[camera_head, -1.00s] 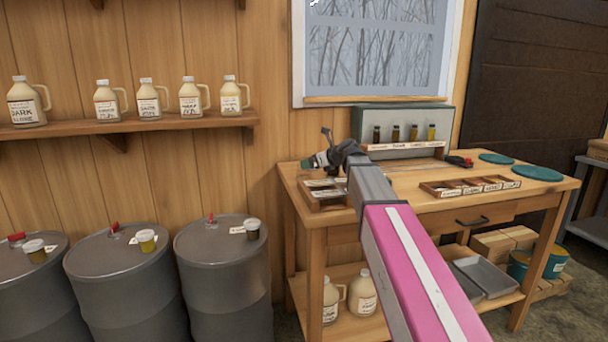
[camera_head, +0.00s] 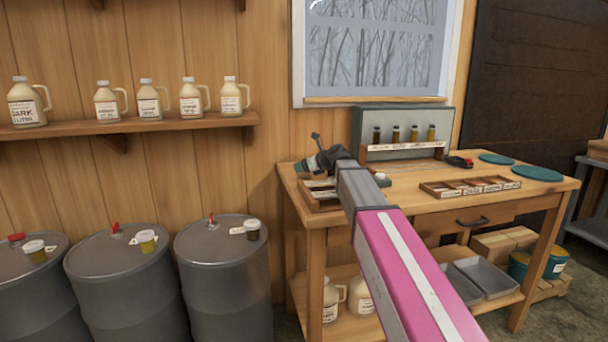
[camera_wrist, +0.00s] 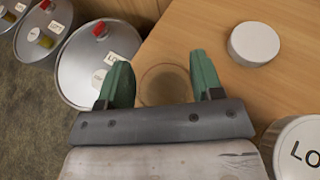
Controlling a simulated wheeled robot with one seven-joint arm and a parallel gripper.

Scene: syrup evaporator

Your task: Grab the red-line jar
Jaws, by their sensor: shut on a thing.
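My gripper (camera_head: 306,168) is over the left end of the wooden workbench (camera_head: 410,185). In the wrist view my green fingers (camera_wrist: 162,85) are closed around a clear, round glass jar (camera_wrist: 163,86), seen from above. The jar appears empty, and its sides are not visible, so I cannot see a red line on it. In the head view I cannot make the jar out. A white round lid or lidded jar (camera_wrist: 253,43) is on the bench, ahead and to the right of the fingers.
A larger white lid with black letters (camera_wrist: 305,150) is close at the right in the wrist view. A divided wooden tray (camera_head: 322,198) lies under my gripper. Several small sample bottles (camera_head: 413,133) stand at the bench's back. Grey drums (camera_head: 222,265) stand left.

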